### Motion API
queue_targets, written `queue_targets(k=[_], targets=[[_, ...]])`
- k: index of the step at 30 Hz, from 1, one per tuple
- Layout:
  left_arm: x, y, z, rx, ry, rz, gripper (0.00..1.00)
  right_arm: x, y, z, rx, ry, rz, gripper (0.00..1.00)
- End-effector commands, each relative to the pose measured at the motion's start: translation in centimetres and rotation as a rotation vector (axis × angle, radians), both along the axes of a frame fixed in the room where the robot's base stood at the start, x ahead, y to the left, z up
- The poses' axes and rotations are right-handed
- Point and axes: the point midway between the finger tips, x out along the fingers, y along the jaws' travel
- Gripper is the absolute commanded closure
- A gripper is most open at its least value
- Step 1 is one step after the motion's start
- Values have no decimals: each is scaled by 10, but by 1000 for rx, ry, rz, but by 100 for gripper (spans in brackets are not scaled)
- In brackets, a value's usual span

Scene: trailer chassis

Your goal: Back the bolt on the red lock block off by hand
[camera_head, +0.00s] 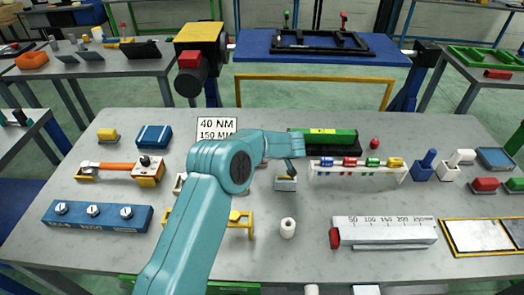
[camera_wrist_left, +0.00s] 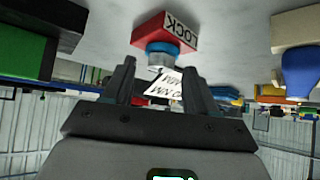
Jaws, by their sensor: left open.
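The red lock block (camera_wrist_left: 165,30), lettered LOCK, shows at the top of the left wrist view, which is upside down. A blue collar (camera_wrist_left: 162,47) and a grey bolt head (camera_wrist_left: 160,60) stick out of it toward my left gripper (camera_wrist_left: 158,66). The gripper is open, with one dark finger to each side of the bolt's line. I cannot tell whether the fingertips reach past the bolt head. In the head view my left gripper (camera_head: 291,167) is over the middle of the table, and I cannot make out the lock block there. My right gripper is not in view.
A white sign (camera_head: 217,129) stands behind my arm. A green-and-black box (camera_head: 322,141) and a rack of coloured pieces (camera_head: 358,166) are right of the gripper. A white cylinder (camera_head: 288,228) and a scaled grey bar (camera_head: 390,233) stand in front.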

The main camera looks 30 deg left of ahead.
Motion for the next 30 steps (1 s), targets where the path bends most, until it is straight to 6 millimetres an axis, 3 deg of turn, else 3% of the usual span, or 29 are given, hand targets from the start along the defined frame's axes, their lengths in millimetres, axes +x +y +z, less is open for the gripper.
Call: queue_targets(k=[11,16,17,23,27,30], targets=[[3,4,-6,0,-1,-1,43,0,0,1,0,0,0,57],[3,4,-6,0,-1,-1,95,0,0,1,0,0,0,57],[3,4,-6,0,-1,-1,99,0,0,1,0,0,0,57],[4,4,-3,1,0,23,99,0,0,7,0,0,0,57],[6,3,-1,2,0,115,99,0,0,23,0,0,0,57],[7,3,-5,4,-2,183,99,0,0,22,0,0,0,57]])
